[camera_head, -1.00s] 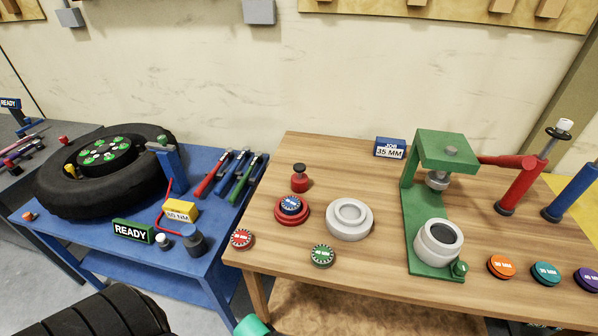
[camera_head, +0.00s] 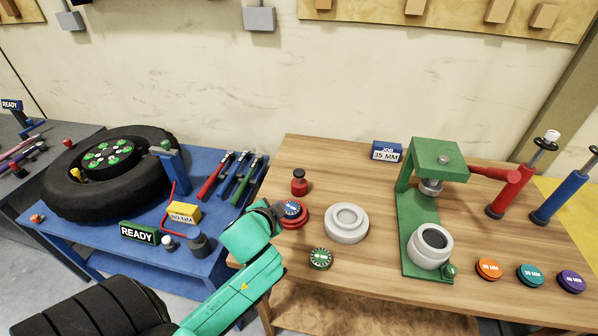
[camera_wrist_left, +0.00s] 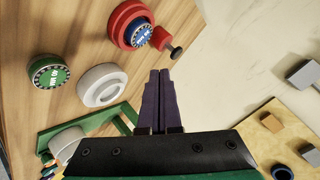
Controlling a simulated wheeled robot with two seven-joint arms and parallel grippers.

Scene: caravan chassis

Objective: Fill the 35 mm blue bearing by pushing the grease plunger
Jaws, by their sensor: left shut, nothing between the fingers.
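The blue bearing (camera_head: 292,208) lies on the round red dish (camera_head: 301,222) at the left of the wooden bench; it also shows in the left wrist view (camera_wrist_left: 142,36). Just behind it stands a red cylinder (camera_head: 299,186) with a black knob on top, which looks like the grease plunger; its knob shows in the left wrist view (camera_wrist_left: 175,53). My left gripper (camera_head: 278,210) is at the left side of the dish, partly in front of it. Its dark fingers (camera_wrist_left: 159,75) are shut and empty, pointing towards the cylinder. I cannot tell if they touch the dish. My right gripper is out of view.
A white ring holder (camera_head: 346,223) and a green bearing (camera_head: 320,258) are right of the dish. A green press (camera_head: 415,215) holds a white cup. A blue table (camera_head: 105,238) with a tyre stands left.

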